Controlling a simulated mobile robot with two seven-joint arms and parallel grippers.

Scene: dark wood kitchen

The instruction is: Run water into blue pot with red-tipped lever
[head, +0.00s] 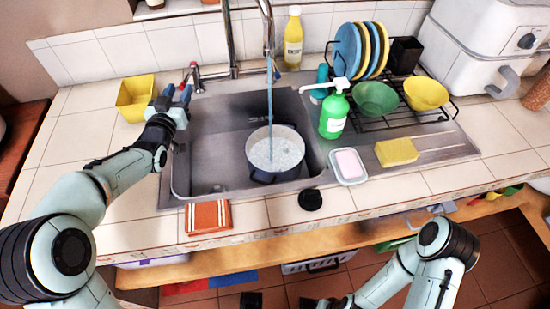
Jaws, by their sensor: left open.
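The blue pot (262,172) stands upright in the sink basin, under the faucet (268,40). A blue stream of water (270,105) runs from the faucet into it, and pale, bubbly water shows inside. The red-tipped lever (195,72) is on the left of the faucet base. My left gripper (177,90) is open, just in front of and left of the lever; I cannot tell if it touches it. My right gripper (325,303) is low at the bottom edge, partly cut off, and its fingers cannot be made out.
A yellow container (136,98) stands left of my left gripper. A green soap bottle (334,112) and a soap dish (348,166) are right of the basin. A rack (410,122) holds plates and bowls.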

